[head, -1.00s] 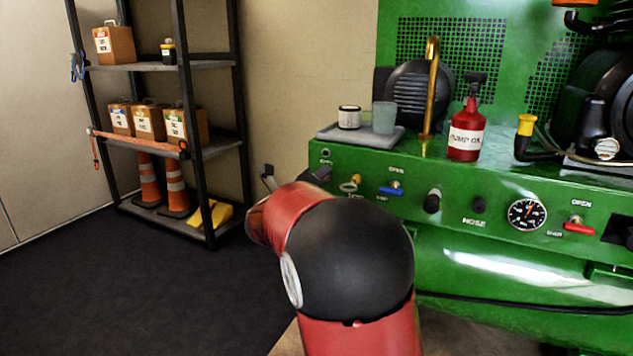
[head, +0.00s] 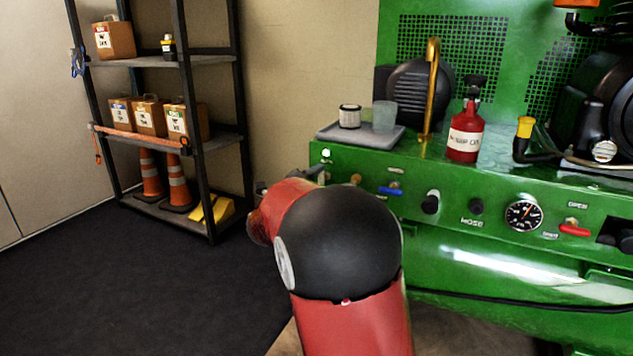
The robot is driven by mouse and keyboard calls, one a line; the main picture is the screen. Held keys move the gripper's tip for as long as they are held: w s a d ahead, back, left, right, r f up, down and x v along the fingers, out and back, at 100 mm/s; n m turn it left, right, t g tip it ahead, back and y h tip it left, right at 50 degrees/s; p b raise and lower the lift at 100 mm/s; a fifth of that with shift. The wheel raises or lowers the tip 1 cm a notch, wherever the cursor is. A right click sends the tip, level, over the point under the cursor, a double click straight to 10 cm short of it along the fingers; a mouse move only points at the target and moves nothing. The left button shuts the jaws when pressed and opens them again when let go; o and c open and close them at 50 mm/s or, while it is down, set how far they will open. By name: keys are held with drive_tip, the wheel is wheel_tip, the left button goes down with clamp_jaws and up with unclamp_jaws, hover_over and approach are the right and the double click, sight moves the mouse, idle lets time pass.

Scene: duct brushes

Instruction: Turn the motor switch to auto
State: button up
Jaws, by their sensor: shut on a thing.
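My gripper (head: 290,178) is at the left end of the green machine's front panel (head: 400,208), mostly hidden behind my own red and black arm. One dark finger shows against the panel's left edge. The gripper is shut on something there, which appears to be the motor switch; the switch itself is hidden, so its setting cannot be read. A small round lamp (head: 326,153) just above the gripper glows bright whitish green.
Along the panel are a blue-handled valve (head: 391,191), a black knob (head: 430,203), a gauge (head: 523,214) and a red-handled valve (head: 575,229). A red bottle (head: 465,135) and a grey tray (head: 330,134) stand on top. A shelf rack (head: 215,145) stands left; floor before it is clear.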

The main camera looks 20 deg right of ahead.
drive_tip(key=shift+f, duration=0.1)
drive_tip(key=o, duration=1)
drive_tip(key=shift+v, duration=3.95)
